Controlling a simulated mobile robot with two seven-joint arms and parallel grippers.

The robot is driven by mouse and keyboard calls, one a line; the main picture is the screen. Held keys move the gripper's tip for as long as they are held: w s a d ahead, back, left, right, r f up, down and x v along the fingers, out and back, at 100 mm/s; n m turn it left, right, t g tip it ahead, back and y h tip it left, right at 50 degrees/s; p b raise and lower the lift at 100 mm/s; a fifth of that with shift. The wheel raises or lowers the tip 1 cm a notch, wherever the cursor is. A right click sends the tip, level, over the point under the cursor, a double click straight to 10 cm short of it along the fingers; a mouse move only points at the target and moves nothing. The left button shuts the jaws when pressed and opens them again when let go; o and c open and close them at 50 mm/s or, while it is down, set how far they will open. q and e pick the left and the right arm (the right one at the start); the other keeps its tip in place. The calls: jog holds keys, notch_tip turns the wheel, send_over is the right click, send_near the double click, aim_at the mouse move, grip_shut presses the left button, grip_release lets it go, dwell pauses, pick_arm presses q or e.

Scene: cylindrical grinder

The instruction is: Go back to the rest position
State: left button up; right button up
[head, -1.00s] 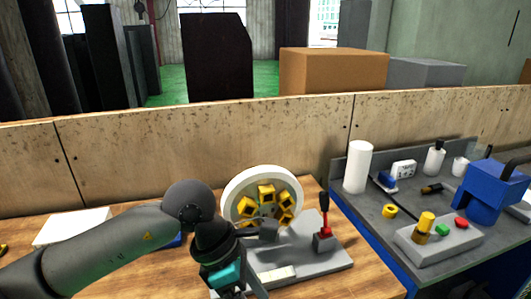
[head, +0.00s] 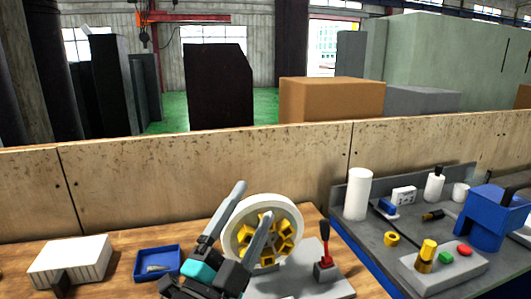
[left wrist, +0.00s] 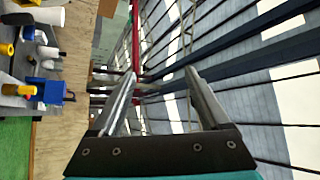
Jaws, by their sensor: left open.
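My left gripper (head: 254,199) points upward in front of the grinder at the bottom middle of the head view. Its two grey fingers are apart with nothing between them. In the left wrist view the open fingers (left wrist: 160,73) also show empty, with the hall roof behind them. The white ring of the grinder (head: 294,211), with yellow blocks inside, stands behind the gripper, which partly hides it. My right gripper is not in view.
A red-handled lever (head: 325,262) stands right of the wheel. A white ribbed box (head: 70,258) and a blue tray (head: 158,262) lie left on the wooden table. The grey bench (head: 385,255) at right holds a white cylinder (head: 357,195) and a blue machine (head: 492,218). A wooden panel (head: 200,170) runs behind.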

pick_arm(q)
jog(key=s+a+f+n+g+y, duration=0.1)
jog(key=a+f+n+g+y, duration=0.2)
jog(key=a+f+n+y, duration=0.45)
jog(key=s+a+f+n+g+y, duration=0.2)
jog(key=a+f+n+g+y, duration=0.15)
jog(key=f, duration=0.75)
jog(key=s+a+f+n+g+h, duration=0.1)
jog(key=s+f+n+g, duration=0.2)
jog(key=s+f+g, duration=0.5)
jog(key=s+a+f+n+g, duration=0.25)
jog(key=s+f, duration=0.35)
jog(key=s, duration=0.5)
notch_tip(320, 180, down, 26)
jog(key=s+g+b, duration=0.1)
jog(key=s+b, duration=0.1)
jog(key=b, duration=0.1)
jog(key=s+a+f+g+b, duration=0.1)
jog(key=s+a+f+b, duration=0.1)
jog(key=s+f, duration=1.3)
jog(key=shift+f+m+b, duration=0.3)
jog(key=shift+m+b, duration=0.05)
jog(key=shift+m, duration=0.1)
